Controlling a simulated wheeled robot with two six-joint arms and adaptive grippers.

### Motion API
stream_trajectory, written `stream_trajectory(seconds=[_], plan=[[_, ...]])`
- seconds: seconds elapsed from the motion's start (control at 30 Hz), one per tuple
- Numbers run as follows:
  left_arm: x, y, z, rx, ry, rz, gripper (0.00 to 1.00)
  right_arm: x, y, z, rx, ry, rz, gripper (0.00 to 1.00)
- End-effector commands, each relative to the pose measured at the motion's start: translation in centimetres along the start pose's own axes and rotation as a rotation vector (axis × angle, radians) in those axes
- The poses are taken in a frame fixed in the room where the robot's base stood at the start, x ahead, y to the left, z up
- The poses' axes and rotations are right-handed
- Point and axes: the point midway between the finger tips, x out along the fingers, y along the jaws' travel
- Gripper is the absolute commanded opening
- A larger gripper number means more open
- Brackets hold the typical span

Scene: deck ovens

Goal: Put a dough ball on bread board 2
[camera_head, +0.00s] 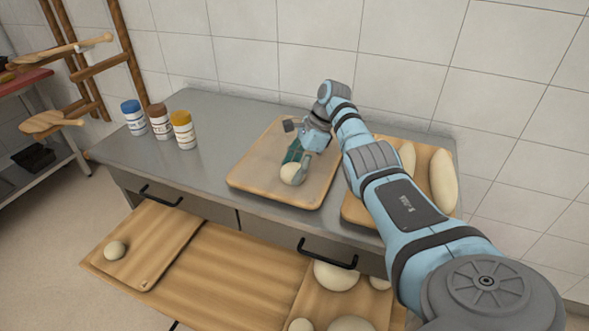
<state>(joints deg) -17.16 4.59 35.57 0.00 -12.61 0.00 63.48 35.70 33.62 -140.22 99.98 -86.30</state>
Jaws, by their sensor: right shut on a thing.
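My right gripper (297,166) reaches in from the right and points down over a wooden board (258,165) on the grey counter. It is shut on a pale dough ball (292,174), which is at or just above the board's surface; I cannot tell whether it touches. The rest of that board is bare. A second board (352,212) on the counter, to the right, carries long pale loaves (443,181) and is partly hidden by my arm. No number shows on any board. My left gripper is out of view.
Below the counter front, a small board (158,232) holds one dough ball (115,250), and a board (308,300) holds several larger ones. Three capped jars (160,122) stand at the counter's left. Black drawer handles (328,253) stick out. The counter's left part is free.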

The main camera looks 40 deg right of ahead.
Motion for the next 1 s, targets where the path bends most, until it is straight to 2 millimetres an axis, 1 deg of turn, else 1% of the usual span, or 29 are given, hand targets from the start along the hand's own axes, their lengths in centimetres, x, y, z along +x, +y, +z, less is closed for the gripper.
stream_trajectory(seconds=[0.1,0.23,0.27,0.3,0.37,0.67,0.77,0.87,1.0], plan=[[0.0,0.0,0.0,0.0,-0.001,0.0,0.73,-0.1,0.0,0.1,0.0,0.0,0.0,0.3],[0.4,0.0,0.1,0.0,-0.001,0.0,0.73,0.3,0.0,-0.1,0.0,0.0,0.0,0.3],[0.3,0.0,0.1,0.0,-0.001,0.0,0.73,0.3,0.0,-0.1,0.0,0.0,0.0,0.56],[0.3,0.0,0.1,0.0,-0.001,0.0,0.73,0.3,0.0,-0.1,0.0,0.0,0.0,0.63],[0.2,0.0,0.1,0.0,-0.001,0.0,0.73,0.2,0.0,-0.1,0.0,0.0,0.0,0.72],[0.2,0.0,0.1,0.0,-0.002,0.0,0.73,0.2,0.0,-0.1,0.0,0.0,0.0,0.73],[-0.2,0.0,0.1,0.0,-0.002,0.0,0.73,-0.6,-0.1,0.1,0.0,0.0,-0.001,0.73],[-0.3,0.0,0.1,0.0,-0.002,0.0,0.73,-2.4,-0.1,0.1,0.0,-0.001,-0.003,0.73],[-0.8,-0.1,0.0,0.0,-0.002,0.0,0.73,-6.5,-0.1,0.1,0.0,-0.002,-0.004,0.73]])
